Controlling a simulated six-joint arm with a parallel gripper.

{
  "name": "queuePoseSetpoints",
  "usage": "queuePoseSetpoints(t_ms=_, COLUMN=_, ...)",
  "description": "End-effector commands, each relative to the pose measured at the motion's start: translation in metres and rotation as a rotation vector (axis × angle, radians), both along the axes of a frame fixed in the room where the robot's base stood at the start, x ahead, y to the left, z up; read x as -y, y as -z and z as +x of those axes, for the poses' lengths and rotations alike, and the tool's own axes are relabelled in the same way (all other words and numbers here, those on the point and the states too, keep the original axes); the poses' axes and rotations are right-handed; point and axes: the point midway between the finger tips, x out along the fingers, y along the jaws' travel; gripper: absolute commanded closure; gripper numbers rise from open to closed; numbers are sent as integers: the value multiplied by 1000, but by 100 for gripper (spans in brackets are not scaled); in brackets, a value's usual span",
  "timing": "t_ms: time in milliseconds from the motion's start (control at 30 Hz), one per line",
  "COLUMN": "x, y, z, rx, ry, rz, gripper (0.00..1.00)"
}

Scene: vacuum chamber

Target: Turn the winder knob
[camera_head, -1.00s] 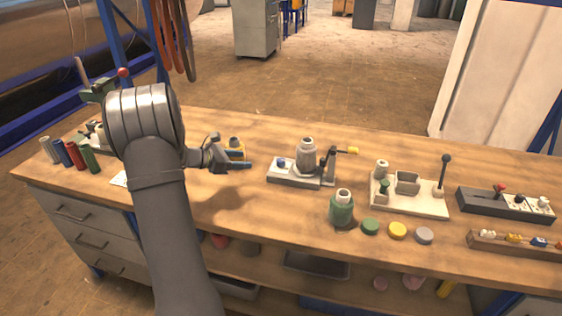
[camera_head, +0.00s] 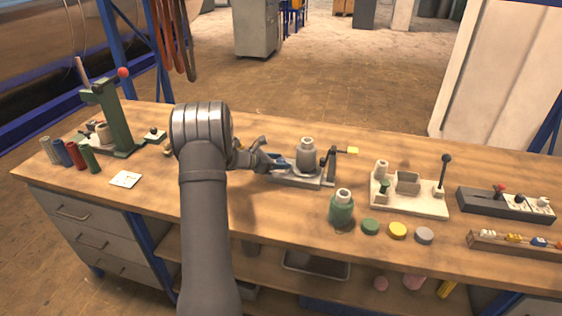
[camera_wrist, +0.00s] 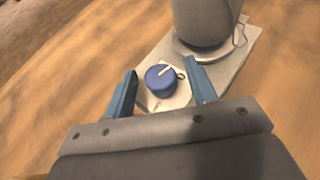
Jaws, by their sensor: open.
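The winder is a grey base (camera_head: 318,183) with a grey spool-like body (camera_head: 307,158) and an upright crank post with a yellow handle (camera_head: 352,150). In the wrist view, a round blue knob (camera_wrist: 158,82) with a white line on top sits on the near end of the base. My gripper (camera_head: 277,161) is at the left end of the winder and hides the knob in the head view. In the wrist view, my gripper (camera_wrist: 163,76) is open, with a blue finger on either side of the knob; contact is not visible.
A green bottle (camera_head: 342,208) stands in front of the winder, with coloured discs (camera_head: 398,230) to its right. A white fixture with a lever (camera_head: 410,195) stands further right. A green press (camera_head: 112,120) is at the far left. The bench between press and winder is mostly clear.

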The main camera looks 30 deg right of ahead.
Motion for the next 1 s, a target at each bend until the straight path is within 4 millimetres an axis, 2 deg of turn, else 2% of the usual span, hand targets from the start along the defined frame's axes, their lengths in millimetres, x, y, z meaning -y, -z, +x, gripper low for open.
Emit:
queuePoseSetpoints(t_ms=133, x=9, y=3, z=0, rx=1, ry=1, rz=-1, gripper=48)
queuePoseSetpoints(t_ms=400, x=10, y=3, z=0, rx=1, ry=0, rz=0, gripper=48)
queuePoseSetpoints(t_ms=467, x=9, y=3, z=0, rx=1, ry=0, rz=0, gripper=58)
queuePoseSetpoints(t_ms=633, x=9, y=3, z=0, rx=0, ry=0, rz=0, gripper=92)
queuePoseSetpoints(t_ms=833, x=10, y=4, z=1, rx=1, ry=26, rz=-2, gripper=93)
queuePoseSetpoints(t_ms=1000, x=10, y=4, z=2, rx=3, ry=158, rz=-4, gripper=93)
